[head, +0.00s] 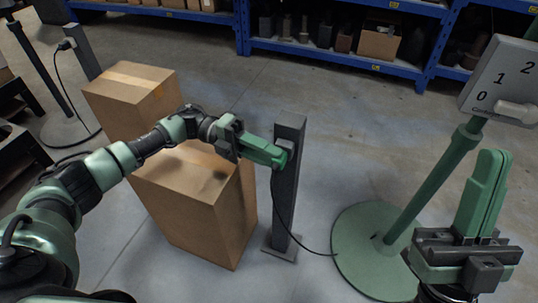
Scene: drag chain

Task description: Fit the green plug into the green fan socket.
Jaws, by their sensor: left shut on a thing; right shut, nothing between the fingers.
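My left gripper (277,155) reaches in from the left and is shut on the green plug (283,160), which shows only as a bright green bit at the fingertips. The plug is at the upper part of a dark grey post (286,195), where the socket is hidden behind the fingers. I cannot tell whether the plug is seated or just in front of it. A thin black cable (277,208) hangs from the plug and runs to the green fan's round base (352,238). My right gripper (494,155) is at the right, pointing up, shut and empty.
Cardboard boxes (180,205) stand under my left arm, left of the post. The fan's green pole (432,188) and its control panel (500,80) stand near my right gripper. Another post (82,50) with a plugged cable is far left. Blue shelves (340,58) line the back.

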